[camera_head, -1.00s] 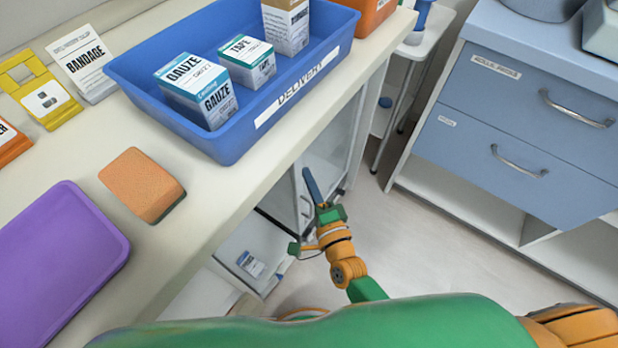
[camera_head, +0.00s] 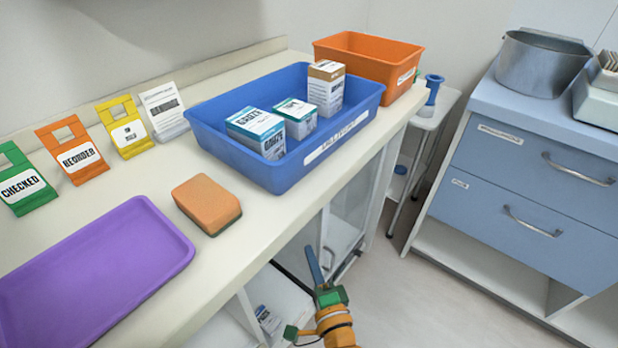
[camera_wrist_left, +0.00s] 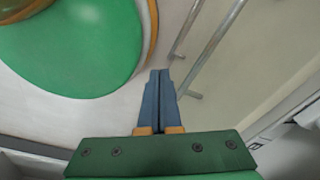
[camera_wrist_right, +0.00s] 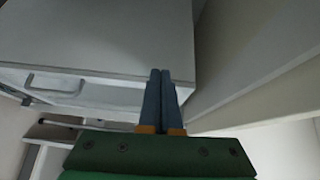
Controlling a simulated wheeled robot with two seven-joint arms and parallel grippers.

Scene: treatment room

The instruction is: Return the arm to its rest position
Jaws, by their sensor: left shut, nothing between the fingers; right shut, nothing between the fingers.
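My right gripper (camera_head: 314,266) hangs low in front of the counter in the head view, below the level of the counter top, near the open cabinet. Its blue fingers are closed together and empty, as the right wrist view (camera_wrist_right: 161,85) also shows. My left gripper is outside the head view. In the left wrist view (camera_wrist_left: 160,85) its blue fingers are shut with nothing between them, close to my green and orange body and above the floor.
A blue delivery bin (camera_head: 225,148) with several boxes, an orange bin (camera_head: 395,78), a purple tray (camera_head: 150,245), a sponge (camera_head: 207,204) and several label stands occupy the counter (camera_head: 235,245). A blue drawer unit (camera_head: 520,190) stands right. Floor (camera_head: 400,300) between is clear.

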